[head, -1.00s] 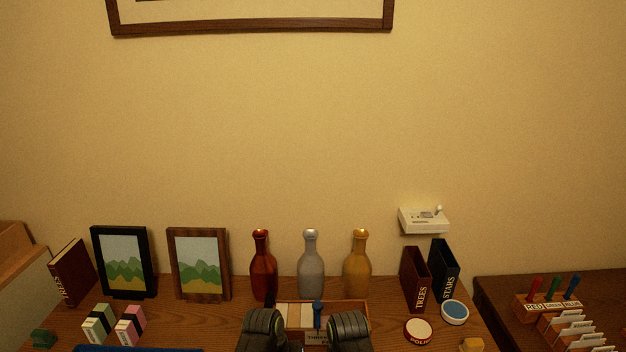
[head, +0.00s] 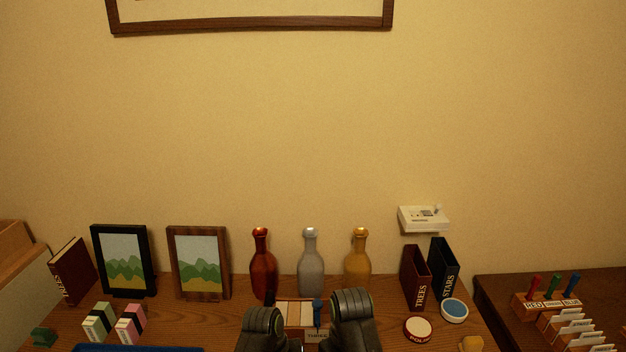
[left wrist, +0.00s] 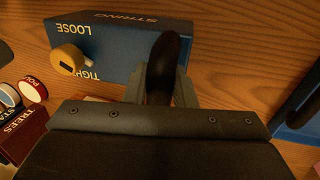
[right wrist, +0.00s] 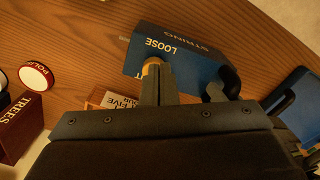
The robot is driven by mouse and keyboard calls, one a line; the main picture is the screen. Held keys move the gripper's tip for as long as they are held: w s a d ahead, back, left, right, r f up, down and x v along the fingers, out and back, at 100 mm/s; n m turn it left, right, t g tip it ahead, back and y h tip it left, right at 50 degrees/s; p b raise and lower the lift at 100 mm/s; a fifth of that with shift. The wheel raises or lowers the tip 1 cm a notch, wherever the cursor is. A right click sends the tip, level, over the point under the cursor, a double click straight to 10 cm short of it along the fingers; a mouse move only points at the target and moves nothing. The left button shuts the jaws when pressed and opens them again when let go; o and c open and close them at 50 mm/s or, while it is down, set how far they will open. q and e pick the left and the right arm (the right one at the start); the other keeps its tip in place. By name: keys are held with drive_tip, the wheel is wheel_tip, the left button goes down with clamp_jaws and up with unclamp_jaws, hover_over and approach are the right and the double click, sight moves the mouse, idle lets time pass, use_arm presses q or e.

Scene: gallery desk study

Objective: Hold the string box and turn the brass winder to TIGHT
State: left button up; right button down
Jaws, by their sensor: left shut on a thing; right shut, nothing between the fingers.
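The blue string box (left wrist: 125,45) stands on the wooden desk in the left wrist view, with STRING, LOOSE and TIGHT lettered on it. Its brass winder (left wrist: 67,60) has a pale pointer lying between the LOOSE and TIGHT words. My left gripper (left wrist: 166,80) is shut on the box's dark handle (left wrist: 166,62). The box (right wrist: 175,60) also shows in the right wrist view, with the winder (right wrist: 151,66) partly hidden by my right gripper (right wrist: 157,75). That gripper is shut and empty, its tips right by the winder; contact is unclear. The head view hides the box behind my arms.
Red, silver and amber bottles (head: 311,265) stand behind my arms, near a card box (head: 295,312). TREES (head: 415,280) and STARS books and two round tins stand right. A blue tray (head: 130,349) lies at the front left. Bare desk shows around the string box.

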use_arm(q)
drive_tip(key=o, duration=1)
drive_tip(key=r, duration=0.2)
drive_tip(key=a+r, duration=0.1)
drive_tip(key=r, duration=0.5)
drive_tip(key=shift+a, duration=0.3)
